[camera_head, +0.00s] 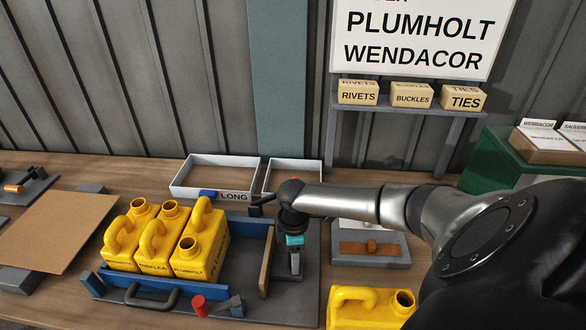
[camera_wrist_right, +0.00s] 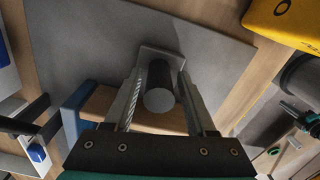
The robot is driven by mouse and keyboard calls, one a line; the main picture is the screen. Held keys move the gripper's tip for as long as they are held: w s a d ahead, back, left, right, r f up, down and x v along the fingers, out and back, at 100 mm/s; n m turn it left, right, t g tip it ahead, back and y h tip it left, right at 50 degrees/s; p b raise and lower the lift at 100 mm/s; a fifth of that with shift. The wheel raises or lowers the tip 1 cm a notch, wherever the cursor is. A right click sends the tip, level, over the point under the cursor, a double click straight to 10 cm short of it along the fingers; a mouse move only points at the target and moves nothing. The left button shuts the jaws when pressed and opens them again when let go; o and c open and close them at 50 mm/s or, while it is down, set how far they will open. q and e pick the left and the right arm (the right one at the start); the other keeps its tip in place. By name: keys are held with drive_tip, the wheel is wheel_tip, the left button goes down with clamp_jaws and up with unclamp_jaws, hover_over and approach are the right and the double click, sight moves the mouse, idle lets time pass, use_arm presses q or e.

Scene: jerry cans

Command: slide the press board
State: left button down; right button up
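The press board (camera_head: 266,262) is a narrow upright wooden board at the right end of a blue-walled tray (camera_head: 250,230). Several yellow jerry cans (camera_head: 200,244) stand in the tray, apart from the board. In the right wrist view the press board (camera_wrist_right: 125,108) shows with a dark cylindrical handle (camera_wrist_right: 161,92). My right gripper (camera_head: 296,272) points down just right of the board. In the wrist view its fingers (camera_wrist_right: 162,75) straddle the handle, with gaps at its near end; contact at the tips is unclear. My left gripper is not in view.
A red knob (camera_head: 200,306) and a dark handle (camera_head: 150,298) are at the tray's front. Another yellow can (camera_head: 365,308) lies at the front right. White bins (camera_head: 215,172) stand behind; a brown panel (camera_head: 75,230) lies left.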

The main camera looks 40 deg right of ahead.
drive_tip(key=shift+o, duration=0.6)
drive_tip(key=shift+w+r, duration=0.1)
drive_tip(key=shift+r, duration=0.25)
wheel_tip(320, 180, up, 13)
drive_tip(key=shift+r+p, duration=0.15)
drive_tip(key=shift+p, duration=1)
drive_tip(key=shift+r, duration=0.7)
